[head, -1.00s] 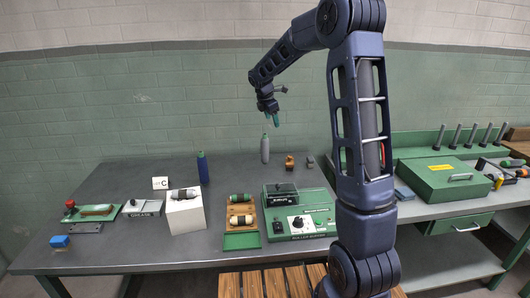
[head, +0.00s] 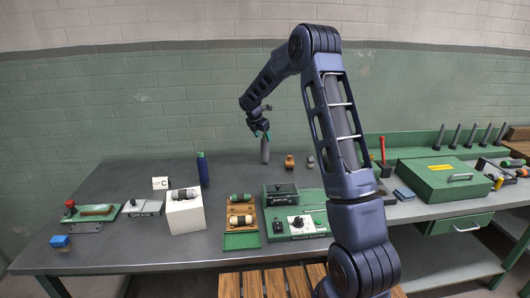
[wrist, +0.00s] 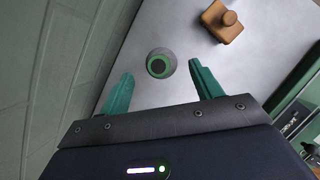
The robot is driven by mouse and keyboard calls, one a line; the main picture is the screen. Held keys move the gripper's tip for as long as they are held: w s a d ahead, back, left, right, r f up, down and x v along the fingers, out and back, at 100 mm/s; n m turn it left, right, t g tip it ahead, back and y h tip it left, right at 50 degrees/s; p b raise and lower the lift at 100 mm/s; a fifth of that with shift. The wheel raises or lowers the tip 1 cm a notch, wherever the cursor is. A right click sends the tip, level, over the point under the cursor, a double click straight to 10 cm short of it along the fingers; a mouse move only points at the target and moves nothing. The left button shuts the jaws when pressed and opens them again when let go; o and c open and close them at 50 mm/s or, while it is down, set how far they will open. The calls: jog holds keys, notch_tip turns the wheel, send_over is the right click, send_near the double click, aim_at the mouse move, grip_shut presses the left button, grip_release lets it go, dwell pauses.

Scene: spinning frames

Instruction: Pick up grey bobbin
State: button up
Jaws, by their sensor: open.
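The grey bobbin (head: 265,153) stands upright near the back of the grey workbench (head: 120,190). In the wrist view I see the bobbin (wrist: 160,63) from above, its round top ringed in green. My gripper (head: 262,136) is open and empty, with teal fingers pointing down at the bobbin's top, which they partly hide in the head view. In the wrist view the bobbin lies between the fingertips of my gripper (wrist: 161,76) and slightly beyond them, with a gap showing on each side.
An orange-brown piece (head: 289,162) stands just right of the bobbin; it also shows in the wrist view (wrist: 222,21). A small grey piece (head: 310,162) is farther right. A dark blue bottle (head: 203,169) stands to the left. A green machine (head: 318,217) sits in front.

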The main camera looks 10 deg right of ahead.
aim_at(265, 143)
jog(key=shift+x, duration=2.8)
jog(key=shift+d+r, duration=0.1)
jog(key=shift+d, duration=0.05)
jog(key=c, duration=1.1)
jog(key=shift+c, duration=0.2)
jog(key=shift+r, duration=0.1)
